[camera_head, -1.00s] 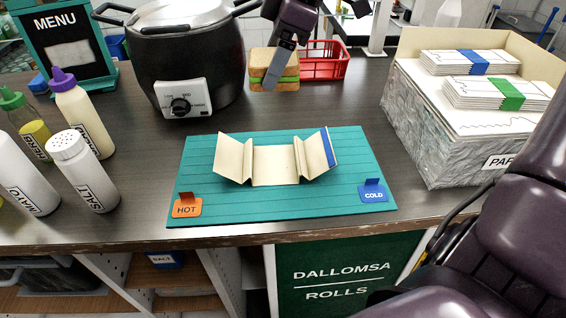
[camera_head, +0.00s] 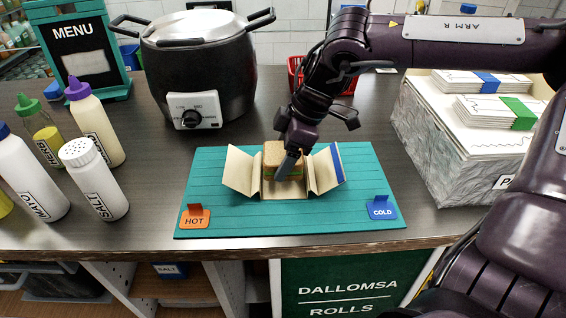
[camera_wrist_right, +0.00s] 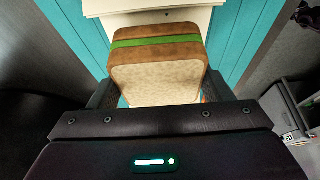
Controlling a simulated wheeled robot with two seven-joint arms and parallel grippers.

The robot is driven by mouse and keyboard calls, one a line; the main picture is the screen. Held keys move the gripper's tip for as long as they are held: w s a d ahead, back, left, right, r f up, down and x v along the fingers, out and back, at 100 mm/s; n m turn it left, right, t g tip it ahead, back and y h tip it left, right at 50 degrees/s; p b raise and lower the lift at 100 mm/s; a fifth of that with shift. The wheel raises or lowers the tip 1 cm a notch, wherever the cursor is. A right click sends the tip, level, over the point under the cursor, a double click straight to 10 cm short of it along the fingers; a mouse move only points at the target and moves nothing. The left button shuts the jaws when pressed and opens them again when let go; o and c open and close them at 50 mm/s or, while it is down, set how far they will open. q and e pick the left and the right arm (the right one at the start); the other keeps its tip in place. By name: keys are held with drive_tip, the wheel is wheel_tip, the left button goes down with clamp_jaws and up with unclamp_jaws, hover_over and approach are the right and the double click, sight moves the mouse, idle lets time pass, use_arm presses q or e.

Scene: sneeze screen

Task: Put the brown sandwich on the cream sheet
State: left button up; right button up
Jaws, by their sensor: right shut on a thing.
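The brown sandwich (camera_head: 279,158), with a green filling layer, is upright at the middle of the cream sheet (camera_head: 240,172). My right gripper (camera_head: 288,165) is shut on it from above, and the gripper hides part of it. In the right wrist view the sandwich (camera_wrist_right: 158,75) sits between the fingers, with the cream sheet (camera_wrist_right: 150,8) beyond it. I cannot tell if its underside touches the sheet. The sheet has folded-up flaps left and right and lies on a teal mat (camera_head: 220,222). My left gripper is not in view.
An orange HOT tag (camera_head: 194,217) and a blue COLD tag (camera_head: 381,208) stand at the mat's front corners. A black cooker (camera_head: 200,75) is behind left, bottles and a salt shaker (camera_head: 95,180) left. A box of papers (camera_head: 440,150) is right, a red basket (camera_head: 340,82) behind.

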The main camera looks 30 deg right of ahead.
wheel_tip(320, 180, down, 3)
drive_tip(key=shift+r, duration=0.1)
drive_tip(key=o, duration=1)
drive_tip(key=shift+r, duration=0.15)
drive_tip(key=shift+d+r, duration=0.15)
drive_tip(key=shift+r, duration=0.15)
drive_tip(key=v, duration=1.1)
drive_tip(key=shift+r, duration=0.1)
